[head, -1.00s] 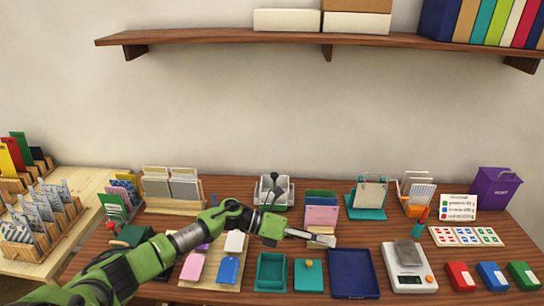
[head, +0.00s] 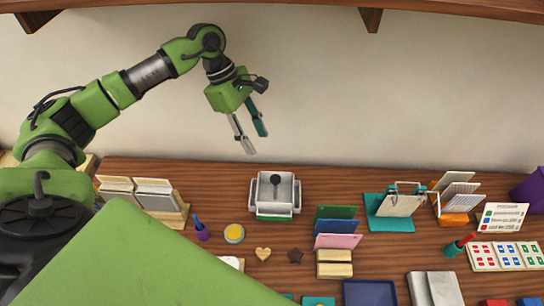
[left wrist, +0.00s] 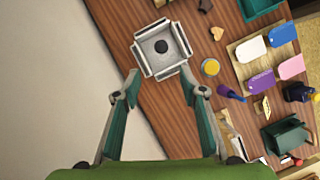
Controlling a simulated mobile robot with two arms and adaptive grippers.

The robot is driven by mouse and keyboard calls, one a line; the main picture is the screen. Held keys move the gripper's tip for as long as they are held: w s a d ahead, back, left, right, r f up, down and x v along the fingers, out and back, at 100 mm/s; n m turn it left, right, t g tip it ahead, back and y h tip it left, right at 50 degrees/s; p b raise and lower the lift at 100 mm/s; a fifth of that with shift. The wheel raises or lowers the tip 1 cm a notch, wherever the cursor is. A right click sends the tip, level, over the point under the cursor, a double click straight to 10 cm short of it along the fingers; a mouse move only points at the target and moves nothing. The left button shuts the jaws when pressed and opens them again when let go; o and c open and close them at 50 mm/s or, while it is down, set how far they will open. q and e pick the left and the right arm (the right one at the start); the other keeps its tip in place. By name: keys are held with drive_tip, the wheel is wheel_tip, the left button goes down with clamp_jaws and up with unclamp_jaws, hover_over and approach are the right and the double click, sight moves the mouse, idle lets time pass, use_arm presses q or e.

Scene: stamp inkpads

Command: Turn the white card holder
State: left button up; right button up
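The white card holder (head: 275,180) stands at the back of the table. It is a square white stand with slots around its sides and a dark knob in the middle; in the left wrist view the stand (left wrist: 154,62) shows from above, with pale cards along its sides. My left gripper (head: 257,142) hangs above and a little left of it in the head view, fingers pointing down. In the left wrist view the gripper (left wrist: 158,72) has its fingers spread wide, with nothing between them; the holder is ahead of the fingertips. My right gripper is not in view.
A wooden card rack (head: 165,207) stands left of the holder. Coloured cards (head: 337,226) and a teal stand (head: 389,222) are to the right. A wall is behind.

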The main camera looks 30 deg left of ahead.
use_arm(q)
drive_tip(key=p, duration=0.2)
approach(275, 178)
drive_tip(key=p+x, duration=0.2)
drive_tip(key=x, duration=0.6)
drive_tip(key=shift+f, duration=0.1)
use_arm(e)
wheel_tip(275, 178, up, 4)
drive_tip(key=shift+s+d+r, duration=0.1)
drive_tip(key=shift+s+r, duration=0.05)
use_arm(q)
drive_tip(key=shift+c, duration=0.3)
clamp_jaws()
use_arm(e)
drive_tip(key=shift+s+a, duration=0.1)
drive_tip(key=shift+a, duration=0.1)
